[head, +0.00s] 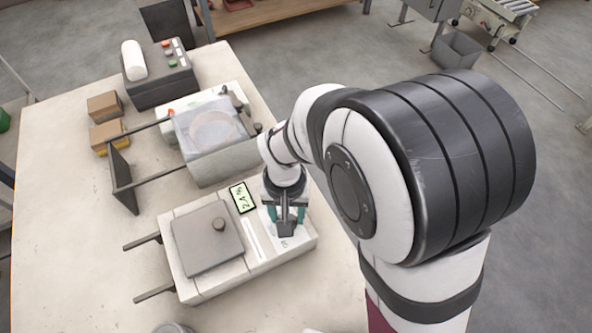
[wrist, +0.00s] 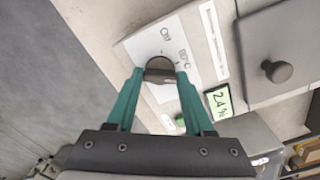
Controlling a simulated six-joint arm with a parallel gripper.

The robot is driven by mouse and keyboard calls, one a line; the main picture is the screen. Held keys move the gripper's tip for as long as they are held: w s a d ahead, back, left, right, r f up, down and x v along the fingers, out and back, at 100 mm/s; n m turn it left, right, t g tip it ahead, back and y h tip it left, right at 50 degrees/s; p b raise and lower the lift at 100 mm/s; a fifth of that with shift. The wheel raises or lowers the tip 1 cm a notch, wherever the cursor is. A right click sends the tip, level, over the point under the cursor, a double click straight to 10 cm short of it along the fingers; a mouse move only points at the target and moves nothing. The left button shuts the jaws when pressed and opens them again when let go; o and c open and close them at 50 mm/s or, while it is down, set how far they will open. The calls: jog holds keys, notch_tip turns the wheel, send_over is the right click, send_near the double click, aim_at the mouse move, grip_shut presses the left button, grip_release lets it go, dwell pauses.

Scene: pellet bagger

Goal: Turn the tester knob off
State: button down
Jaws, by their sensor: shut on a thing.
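The tester (head: 190,287) is a pale box with a square grey lid (head: 207,237) and a round lid handle. Its lit green display (head: 243,197) reads 2.4 %, and the display also shows in the wrist view (wrist: 220,102). The tester knob (wrist: 160,67) is dark and sits on a white control panel, partly covered by my fingers. My gripper (head: 285,221) points down at the panel, its teal fingers closed on the knob; it also shows in the wrist view (wrist: 159,76). An "Off" label (wrist: 166,32) is printed beside the knob. The knob's pointer direction is unclear.
Behind the tester stands a pale machine with a clear cover (head: 212,128) and dark rails leading left. A dark control box (head: 160,75) with a white roll and buttons stands farther back. Small brown boxes (head: 106,134) lie at left. The left table surface (head: 60,220) is clear.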

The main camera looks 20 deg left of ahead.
jog(key=n, duration=0.4)
jog(key=shift+n, duration=0.3)
jog(key=n, duration=0.4)
jog(key=shift+n, duration=0.3)
jog(key=n, duration=0.4)
jog(key=shift+n, duration=2.4)
jog(key=shift+c, duration=1.4)
grip_release()
